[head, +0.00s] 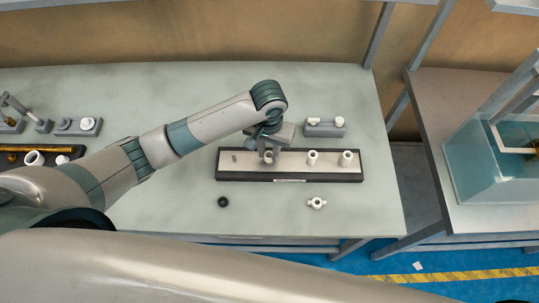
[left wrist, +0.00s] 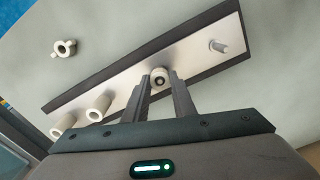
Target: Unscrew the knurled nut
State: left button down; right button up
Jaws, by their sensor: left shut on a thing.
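My left gripper (head: 268,150) is over the dark-framed tray (head: 290,178), pointing down. The fitting shows partly below the gripper in the head view (head: 268,158). I cannot make out knurling on it, so I cannot tell which part is the knurled nut. A black ring (head: 223,201) lies on the table in front of the tray. My right gripper is not in view.
Two more white fittings, one nearer (head: 312,158) and one farther right (head: 347,158), stand in the tray. A grey threaded peg (left wrist: 217,46) stands at its other end. A white eared piece (head: 317,203) lies in front. A grey block (head: 325,129) stands behind.

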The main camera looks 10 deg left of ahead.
pick_arm(q)
jog(key=shift+n, duration=0.8)
jog(key=n, duration=0.5)
jog(key=n, duration=0.4)
jog(key=shift+n, duration=0.3)
jog(key=shift+w+r+n, duration=0.1)
jog(key=shift+n, duration=0.2)
